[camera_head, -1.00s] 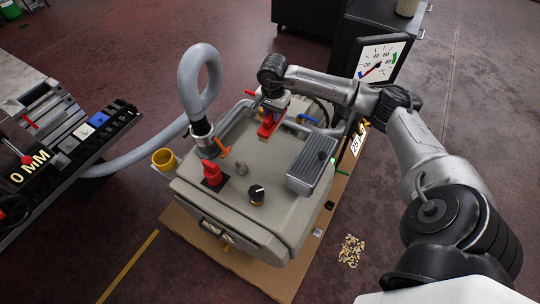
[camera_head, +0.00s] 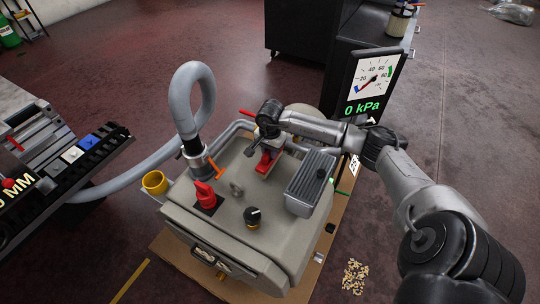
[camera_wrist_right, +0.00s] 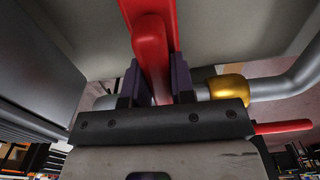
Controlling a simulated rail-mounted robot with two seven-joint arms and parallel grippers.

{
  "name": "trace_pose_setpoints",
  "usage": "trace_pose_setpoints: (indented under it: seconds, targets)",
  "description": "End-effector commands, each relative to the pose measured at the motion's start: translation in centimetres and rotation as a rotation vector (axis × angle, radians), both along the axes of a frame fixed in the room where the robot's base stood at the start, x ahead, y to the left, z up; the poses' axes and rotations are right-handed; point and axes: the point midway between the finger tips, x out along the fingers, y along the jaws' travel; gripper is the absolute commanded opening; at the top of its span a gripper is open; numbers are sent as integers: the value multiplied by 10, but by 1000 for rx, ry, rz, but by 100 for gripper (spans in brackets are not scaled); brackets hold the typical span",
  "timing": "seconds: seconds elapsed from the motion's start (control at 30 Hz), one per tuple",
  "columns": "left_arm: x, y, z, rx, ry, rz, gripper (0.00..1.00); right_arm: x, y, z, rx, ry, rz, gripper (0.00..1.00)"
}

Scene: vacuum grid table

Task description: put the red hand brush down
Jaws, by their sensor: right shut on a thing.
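The red hand brush (camera_head: 264,164) is over the back part of the beige machine's top (camera_head: 225,177). My right gripper (camera_head: 268,148) is shut on its handle. In the right wrist view the red handle (camera_wrist_right: 150,45) runs between the two dark fingers (camera_wrist_right: 152,88), with the beige surface behind it. I cannot tell whether the brush touches the top. Its bristles are not clearly visible. My left gripper is not in view.
A red knob (camera_head: 204,195), a black dial (camera_head: 253,216) and a grey ribbed box (camera_head: 310,181) stand on the machine top. A grey hose (camera_head: 187,90) loops up at left. A gauge (camera_head: 374,80) reads 0 kPa. Clear top lies around the dial.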

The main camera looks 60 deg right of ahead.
Motion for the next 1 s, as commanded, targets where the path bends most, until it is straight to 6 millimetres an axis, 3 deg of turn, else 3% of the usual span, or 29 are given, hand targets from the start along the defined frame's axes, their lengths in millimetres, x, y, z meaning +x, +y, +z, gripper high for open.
trace_pose_setpoints:
  seconds: [0.1,0.5,0.53,0.7,0.8,1.0]
  targets:
    - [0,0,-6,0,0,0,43,0,0,-13,0,-2,0,4]
    - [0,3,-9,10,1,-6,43,0,0,-17,-1,-2,0,4]
    - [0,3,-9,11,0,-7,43,0,0,-17,0,-2,0,24]
    - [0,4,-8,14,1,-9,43,0,0,-16,0,-1,0,40]
    - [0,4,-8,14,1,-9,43,0,0,-16,0,-1,0,49]
    - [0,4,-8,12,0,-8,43,0,0,-16,0,-1,0,49]
